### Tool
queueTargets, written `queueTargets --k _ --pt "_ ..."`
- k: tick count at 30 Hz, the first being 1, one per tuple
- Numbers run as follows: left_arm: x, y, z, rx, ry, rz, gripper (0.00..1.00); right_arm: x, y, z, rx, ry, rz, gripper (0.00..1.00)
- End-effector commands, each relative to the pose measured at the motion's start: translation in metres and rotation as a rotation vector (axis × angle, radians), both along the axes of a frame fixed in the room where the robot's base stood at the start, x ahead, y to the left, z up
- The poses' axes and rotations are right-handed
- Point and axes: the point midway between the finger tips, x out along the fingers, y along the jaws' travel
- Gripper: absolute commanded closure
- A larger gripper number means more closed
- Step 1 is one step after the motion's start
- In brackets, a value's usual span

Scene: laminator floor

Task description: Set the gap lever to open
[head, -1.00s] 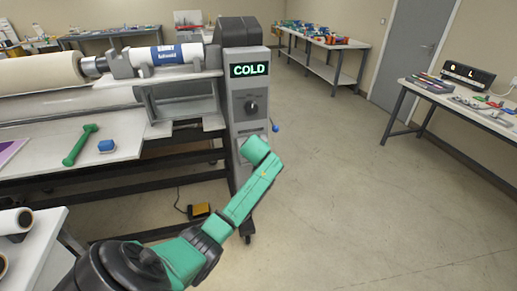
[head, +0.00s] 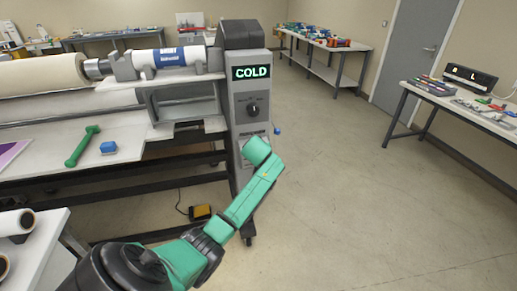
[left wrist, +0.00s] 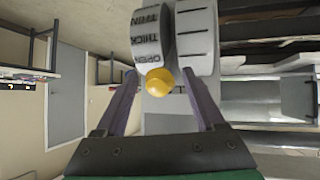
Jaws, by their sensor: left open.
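The gap lever's yellow ball knob (left wrist: 159,82) shows in the left wrist view, between the fingertips of my left gripper (left wrist: 160,75). The gripper is open, with a finger on each side of the knob and no clear grip on it. Beyond the knob are a curved label plate (left wrist: 147,35) reading THIN, THICK and OPEN, and a second curved piece (left wrist: 195,40) with black lines. The knob appears closest to the word OPEN, but the lever's exact setting is unclear. In the head view my left arm reaches the machine's control column (head: 247,105), and its gripper is hidden.
A green tool (head: 83,146) and a blue block (head: 108,147) lie on the laminator bed. Open floor (head: 340,190) lies to the right.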

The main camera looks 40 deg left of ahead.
Motion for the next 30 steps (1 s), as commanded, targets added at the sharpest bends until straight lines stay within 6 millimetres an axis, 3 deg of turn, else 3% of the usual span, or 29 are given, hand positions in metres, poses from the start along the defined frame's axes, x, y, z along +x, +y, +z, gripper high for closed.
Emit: queueTargets --k 8,18,23,30 --pt "-0.026 -0.021 0.022 -0.001 -0.004 -0.003 0.29 0.000 0.001 -0.007 0.001 0.000 0.000 0.50" --pt "-0.083 -0.063 0.072 -0.001 -0.003 -0.002 0.29 0.000 0.001 -0.022 0.002 0.000 -0.001 0.50" --pt "-0.094 -0.070 0.081 0.001 -0.001 0.000 0.29 0.000 0.001 -0.023 0.002 0.000 0.000 0.50" --pt "-0.094 -0.070 0.082 0.001 0.000 0.001 0.29 0.000 0.001 -0.022 0.001 0.000 0.000 0.50"
